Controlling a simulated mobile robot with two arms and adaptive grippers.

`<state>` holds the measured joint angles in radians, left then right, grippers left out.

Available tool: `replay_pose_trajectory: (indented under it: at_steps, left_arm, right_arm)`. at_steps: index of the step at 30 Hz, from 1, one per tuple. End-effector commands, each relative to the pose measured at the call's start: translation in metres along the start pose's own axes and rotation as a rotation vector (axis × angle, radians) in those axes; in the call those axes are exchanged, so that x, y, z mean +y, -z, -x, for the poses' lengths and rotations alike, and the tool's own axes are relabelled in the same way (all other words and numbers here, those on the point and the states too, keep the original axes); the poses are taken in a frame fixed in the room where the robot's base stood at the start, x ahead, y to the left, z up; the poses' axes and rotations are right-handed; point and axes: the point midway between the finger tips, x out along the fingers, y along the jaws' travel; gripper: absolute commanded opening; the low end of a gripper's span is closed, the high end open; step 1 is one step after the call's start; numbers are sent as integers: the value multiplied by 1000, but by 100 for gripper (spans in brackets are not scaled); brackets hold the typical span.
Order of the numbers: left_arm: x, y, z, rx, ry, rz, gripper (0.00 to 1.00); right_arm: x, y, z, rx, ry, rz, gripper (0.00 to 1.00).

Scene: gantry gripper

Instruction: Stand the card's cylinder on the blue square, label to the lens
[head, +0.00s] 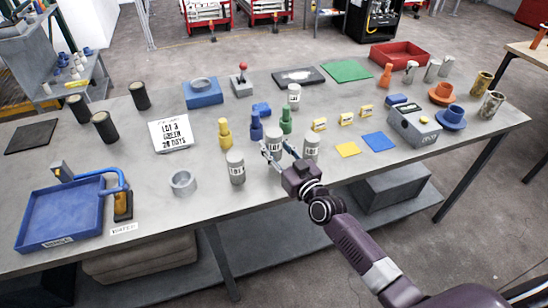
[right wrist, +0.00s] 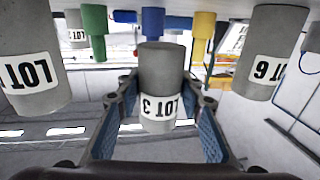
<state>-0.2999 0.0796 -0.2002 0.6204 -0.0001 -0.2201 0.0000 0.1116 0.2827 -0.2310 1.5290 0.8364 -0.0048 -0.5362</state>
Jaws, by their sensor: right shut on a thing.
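The card (head: 171,133) reads LOT 3, GREEN, 20 DAYS. My right gripper (head: 272,150) is shut on the grey LOT 3 cylinder (right wrist: 160,75), which also shows in the head view (head: 275,141). In the right wrist view, which is upside down, its base shows clear of the tabletop, so it looks slightly raised. Its white label faces my wrist, turned a little to one side. The blue square (head: 380,141) lies flat and bare to the right, next to a yellow square (head: 348,149). I cannot tell which thing is the lens. My left gripper is not in view.
Close beside the held cylinder stand the LOT 6 cylinder (right wrist: 270,60) and the LOT 1 cylinder (right wrist: 35,65). Behind it are yellow (head: 225,135), blue (head: 256,127) and green (head: 286,121) stepped pegs. A grey box (head: 413,127) stands just right of the blue square.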

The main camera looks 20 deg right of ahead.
Motion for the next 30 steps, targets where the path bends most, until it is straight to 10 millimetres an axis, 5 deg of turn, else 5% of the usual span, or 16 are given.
replay_pose_trajectory:
  at_steps: [9,23,24,30]
  left_arm:
    - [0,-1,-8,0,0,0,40]
    - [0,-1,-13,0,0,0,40]
    - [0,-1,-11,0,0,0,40]
    - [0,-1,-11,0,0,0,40]
  right_arm:
    - [1,-38,-1,3,-2,3,0]
    - [0,-46,0,4,-1,0,0]
    - [0,-47,0,-1,0,0,39]
    - [0,-46,0,-1,0,0,52]
